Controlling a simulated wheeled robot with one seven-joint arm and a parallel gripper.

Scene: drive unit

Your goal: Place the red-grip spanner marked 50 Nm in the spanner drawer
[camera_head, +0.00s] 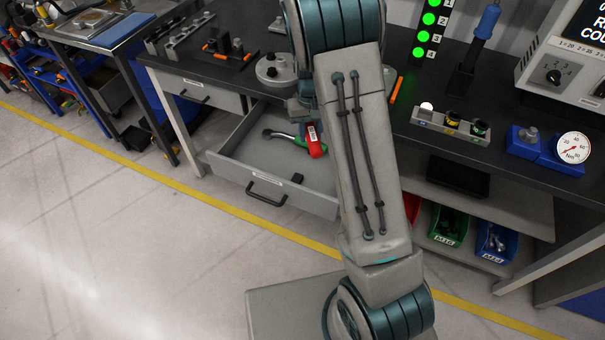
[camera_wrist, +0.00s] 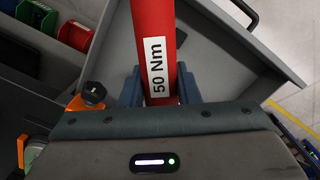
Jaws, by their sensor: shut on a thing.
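The red-grip spanner (camera_wrist: 156,35) fills the middle of the wrist view, with a white "50 Nm" label on its grip. My gripper (camera_wrist: 159,88) is shut on this grip, one blue jaw on each side. In the head view the red grip (camera_head: 316,141) shows over the open spanner drawer (camera_head: 240,133), beside my arm; the rest of the spanner is hidden there. A spanner with a metal head and a green part (camera_head: 283,136) shows in the drawer, next to the red grip. I cannot tell whether the red-grip spanner touches the drawer floor.
The dark workbench (camera_head: 420,135) runs above the drawer. A round grey fixture (camera_head: 275,70) stands on it behind the drawer. A rack with sockets (camera_head: 450,122) and a dial gauge (camera_head: 573,147) stand to the right. Green (camera_head: 449,228) and blue (camera_head: 495,241) bins sit below.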

